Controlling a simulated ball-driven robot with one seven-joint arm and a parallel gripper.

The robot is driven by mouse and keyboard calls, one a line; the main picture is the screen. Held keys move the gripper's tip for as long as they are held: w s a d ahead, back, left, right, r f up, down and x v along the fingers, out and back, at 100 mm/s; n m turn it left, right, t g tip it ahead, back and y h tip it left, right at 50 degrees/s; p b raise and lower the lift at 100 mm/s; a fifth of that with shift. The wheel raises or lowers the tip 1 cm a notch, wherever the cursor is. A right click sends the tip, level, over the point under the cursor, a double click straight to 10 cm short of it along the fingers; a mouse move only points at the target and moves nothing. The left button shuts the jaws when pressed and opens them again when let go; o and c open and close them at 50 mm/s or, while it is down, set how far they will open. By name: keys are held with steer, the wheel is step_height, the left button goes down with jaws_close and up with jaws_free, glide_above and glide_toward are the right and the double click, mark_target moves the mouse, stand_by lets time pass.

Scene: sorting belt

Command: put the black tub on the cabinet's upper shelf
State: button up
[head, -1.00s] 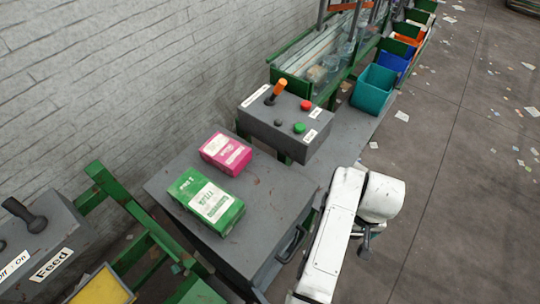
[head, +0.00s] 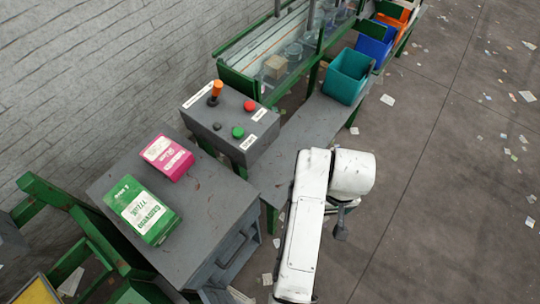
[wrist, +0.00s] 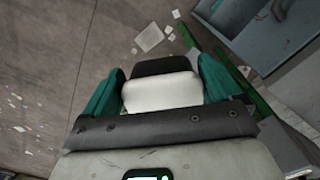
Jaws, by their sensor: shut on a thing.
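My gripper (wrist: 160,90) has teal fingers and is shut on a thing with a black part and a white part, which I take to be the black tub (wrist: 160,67). It sits between the two fingers in the wrist view, above the floor. In the head view my white arm hides most of the gripper and the tub cannot be made out clearly. The grey cabinet (head: 200,240) stands left of my arm, with a handle on its front side. Its shelves cannot be made out in the head view. A grey-blue structure (wrist: 262,35) fills the wrist view's upper right.
A green box (head: 143,210) and a pink box (head: 168,157) lie on the cabinet top. Behind are a control box (head: 230,122) with an orange lever and a low grey bench (head: 290,150) bearing a teal bin (head: 346,77). The floor at right is open, with paper scraps.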

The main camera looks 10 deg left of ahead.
steer(key=s+a+r+n+p, duration=0.45)
steer(key=s+a+r, duration=0.35)
steer(key=a, duration=0.4)
steer(key=s+a+r+n+p, duration=0.3)
steer(key=s+a+r+n, duration=0.2)
steer(key=s+a, duration=0.55)
steer(key=w+a+f, duration=0.2)
steer(key=w+f, duration=0.1)
steer(key=w, duration=0.1)
steer(key=w+a+f+b, duration=0.1)
steer(key=w+a+f, duration=0.1)
steer(key=w+f, duration=0.1)
steer(key=w+a+f+b, duration=0.1)
steer(key=w+a+f, duration=0.1)
steer(key=w, duration=0.3)
steer(key=shift+w+a+f, duration=0.15)
steer(key=shift+w+f, duration=0.2)
steer(key=shift+f, duration=0.15)
steer(key=shift+w+a+f+b, duration=0.15)
steer(key=shift+w+b, duration=0.15)
steer(key=shift+b, duration=0.4)
